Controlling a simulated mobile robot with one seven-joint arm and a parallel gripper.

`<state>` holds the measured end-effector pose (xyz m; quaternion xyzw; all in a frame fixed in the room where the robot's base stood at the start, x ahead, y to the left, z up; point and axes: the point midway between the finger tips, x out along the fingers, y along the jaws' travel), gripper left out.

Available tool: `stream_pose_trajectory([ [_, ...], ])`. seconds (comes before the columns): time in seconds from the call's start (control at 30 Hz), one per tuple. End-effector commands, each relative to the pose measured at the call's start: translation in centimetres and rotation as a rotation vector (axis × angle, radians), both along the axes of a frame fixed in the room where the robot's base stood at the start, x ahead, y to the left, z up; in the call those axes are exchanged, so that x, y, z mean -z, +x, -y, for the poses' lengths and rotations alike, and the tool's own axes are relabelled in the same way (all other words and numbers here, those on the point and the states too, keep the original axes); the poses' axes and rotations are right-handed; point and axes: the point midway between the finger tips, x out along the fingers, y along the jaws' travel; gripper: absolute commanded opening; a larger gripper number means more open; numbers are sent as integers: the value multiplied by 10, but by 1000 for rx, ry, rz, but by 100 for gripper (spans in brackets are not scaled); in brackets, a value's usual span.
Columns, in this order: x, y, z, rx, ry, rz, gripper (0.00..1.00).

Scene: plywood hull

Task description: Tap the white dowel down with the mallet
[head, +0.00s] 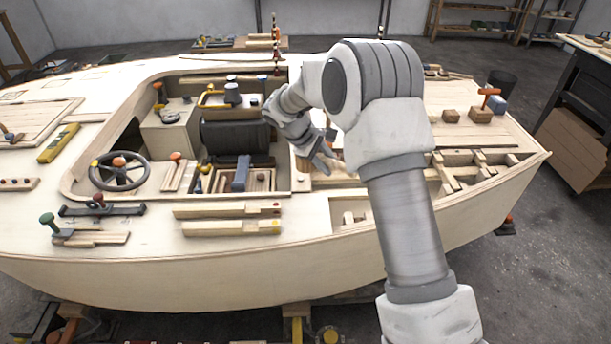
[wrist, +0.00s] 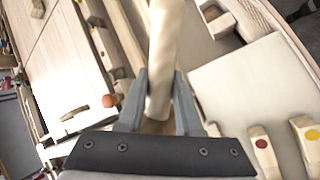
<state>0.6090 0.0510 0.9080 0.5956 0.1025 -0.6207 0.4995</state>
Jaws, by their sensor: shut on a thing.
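In the wrist view my gripper (wrist: 158,100) is shut on a pale, round wooden shaft (wrist: 166,50). The shaft looks like the mallet's handle. It runs up and away between the two grey fingers and out of the top of the picture, so no mallet head shows. I cannot pick out the white dowel for certain in either view.
The plywood hull (head: 130,273) fills the middle. A steering wheel (head: 120,172), a dark rolled cushion (head: 235,137) and wooden strips with red and yellow marks (head: 225,211) lie left of my arm. Open framing (head: 455,178) and small wooden blocks (head: 450,116) are to its right.

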Motion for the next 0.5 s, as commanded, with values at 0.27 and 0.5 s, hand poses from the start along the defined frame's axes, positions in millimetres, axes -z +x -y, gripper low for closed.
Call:
stream_pose_trajectory([
  [0.27,4,0,0,-1,0,1,0],
  [0.5,11,0,0,0,-1,1,0],
])
